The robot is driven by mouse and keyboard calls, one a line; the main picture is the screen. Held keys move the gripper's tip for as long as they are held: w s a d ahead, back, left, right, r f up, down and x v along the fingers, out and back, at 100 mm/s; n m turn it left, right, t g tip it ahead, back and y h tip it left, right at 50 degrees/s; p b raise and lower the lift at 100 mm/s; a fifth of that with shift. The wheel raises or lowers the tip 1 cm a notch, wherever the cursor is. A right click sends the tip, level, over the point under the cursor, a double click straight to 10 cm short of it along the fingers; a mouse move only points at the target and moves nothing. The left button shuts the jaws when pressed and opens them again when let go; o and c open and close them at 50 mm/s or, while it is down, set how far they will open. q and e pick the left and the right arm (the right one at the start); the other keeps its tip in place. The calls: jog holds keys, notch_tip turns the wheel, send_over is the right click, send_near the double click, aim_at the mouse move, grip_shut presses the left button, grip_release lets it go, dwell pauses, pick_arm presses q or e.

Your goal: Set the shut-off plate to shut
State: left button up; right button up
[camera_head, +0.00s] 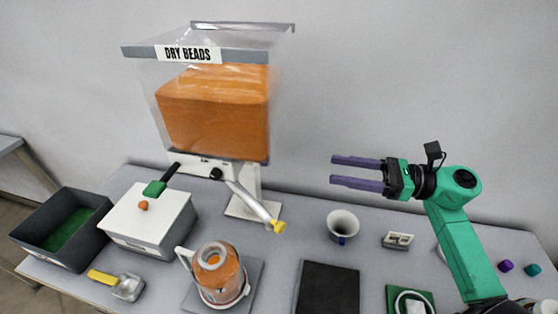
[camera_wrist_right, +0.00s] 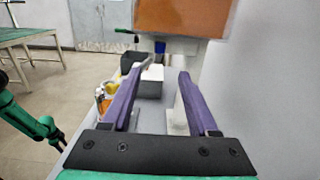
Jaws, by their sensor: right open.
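A clear hopper of orange beads (camera_head: 213,105), labelled DRY BEADS, stands on a white stand (camera_head: 243,205) at the back of the table. Under it a pale tube (camera_head: 247,202) slants down to a yellow tip (camera_head: 279,227), with a black knob (camera_head: 216,174) at its upper end. I cannot tell which part is the shut-off plate or how it is set. My right gripper (camera_head: 333,170) is open and empty, well right of the hopper, pointing left. Its fingers (camera_wrist_right: 156,82) also show in the right wrist view, with the hopper (camera_wrist_right: 183,17) beyond. My left gripper is not in view.
A white box (camera_head: 150,218) with a green-and-black item on its lid, a dark bin (camera_head: 85,209) and an orange-filled jug (camera_head: 217,270) stand left and in front. A white cup (camera_head: 342,227), small grey holder (camera_head: 397,240) and dark mat (camera_head: 328,288) lie right.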

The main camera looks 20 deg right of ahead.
jog(key=p+x, duration=0.6)
jog(key=x, duration=0.8)
jog(key=shift+r, duration=0.1)
grip_shut()
